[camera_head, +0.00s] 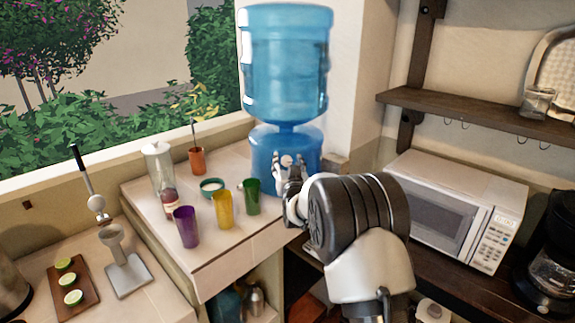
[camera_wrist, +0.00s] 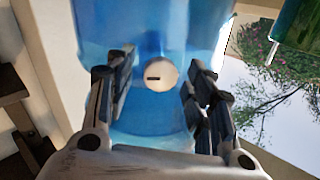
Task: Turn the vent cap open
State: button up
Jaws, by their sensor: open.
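The vent cap (camera_wrist: 161,75) is a round cream knob with a short dark slot that lies level in the wrist view. It sits on the blue water dispenser (camera_wrist: 150,122), which also stands at the back of the counter in the head view (camera_head: 287,60). My gripper (camera_wrist: 160,85) is open, with one finger on each side of the cap and gaps between fingers and cap. In the head view my gripper (camera_head: 289,168) is in front of the dispenser's lower part. A pale round spot shows there between the fingers, but its detail is too small to tell.
Purple (camera_head: 186,226), yellow (camera_head: 223,208) and green (camera_head: 250,196) cups stand on the counter left of my gripper. A bottle (camera_head: 160,180) and a bowl (camera_head: 211,187) are behind them. A microwave (camera_head: 440,215) is at the right, under a wooden shelf (camera_head: 480,116).

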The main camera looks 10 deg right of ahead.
jog(key=c, duration=1.1)
